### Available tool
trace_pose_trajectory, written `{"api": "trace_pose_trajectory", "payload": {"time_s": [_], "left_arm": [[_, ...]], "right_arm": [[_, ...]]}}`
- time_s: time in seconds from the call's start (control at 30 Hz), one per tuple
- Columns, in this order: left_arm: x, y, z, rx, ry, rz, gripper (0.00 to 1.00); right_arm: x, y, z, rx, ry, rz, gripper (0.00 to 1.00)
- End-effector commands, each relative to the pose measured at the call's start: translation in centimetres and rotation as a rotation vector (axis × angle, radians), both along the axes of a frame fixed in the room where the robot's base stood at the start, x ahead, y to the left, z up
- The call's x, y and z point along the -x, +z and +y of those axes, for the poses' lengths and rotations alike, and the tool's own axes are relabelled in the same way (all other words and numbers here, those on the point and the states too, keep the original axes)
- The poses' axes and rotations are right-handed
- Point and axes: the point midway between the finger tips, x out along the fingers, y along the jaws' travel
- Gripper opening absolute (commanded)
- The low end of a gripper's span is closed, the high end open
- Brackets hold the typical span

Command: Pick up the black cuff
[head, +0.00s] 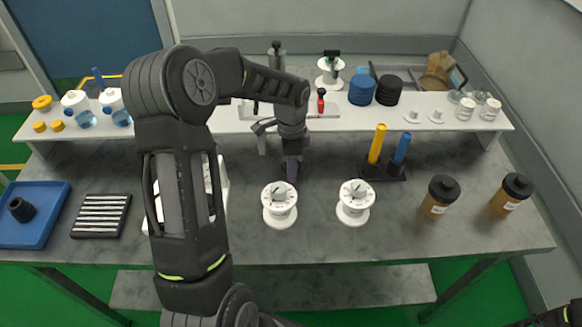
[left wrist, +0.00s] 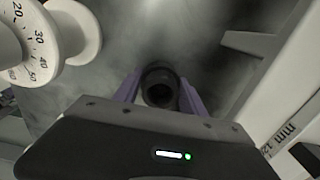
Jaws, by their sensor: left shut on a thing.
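My left gripper (head: 291,172) reaches down over the grey table, between a white stand and a white dial spool. In the left wrist view its two purple fingers are shut on a small black ring-shaped piece, the black cuff (left wrist: 160,87), gripped from both sides with its round opening facing the camera. In the head view the gripper hides the cuff. Another black ring-like piece (head: 22,209) lies in the blue tray (head: 52,225) at the left.
White dial spools (head: 280,205) (head: 354,203) stand close by at front and right. A raised white shelf (head: 230,124) with bottles and discs runs behind. A black holder with yellow and blue rods (head: 384,171) and brown jars (head: 440,197) stand right.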

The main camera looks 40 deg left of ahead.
Motion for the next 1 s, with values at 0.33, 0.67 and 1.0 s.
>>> {"api": "trace_pose_trajectory", "payload": {"time_s": [0.33,0.67,1.0], "left_arm": [[0.0,0.0,0.0,-0.001,0.0,-0.001,0.07],[-0.1,0.5,0.0,-0.001,0.0,-0.002,0.07],[-0.2,4.2,0.0,-0.002,0.001,-0.005,0.07]], "right_arm": [[0.0,0.0,0.0,0.0,0.0,0.0,0.7],[0.0,-0.1,0.0,0.0,0.0,0.0,0.7],[-0.1,-0.5,0.0,-0.002,0.0,-0.003,0.7]]}}
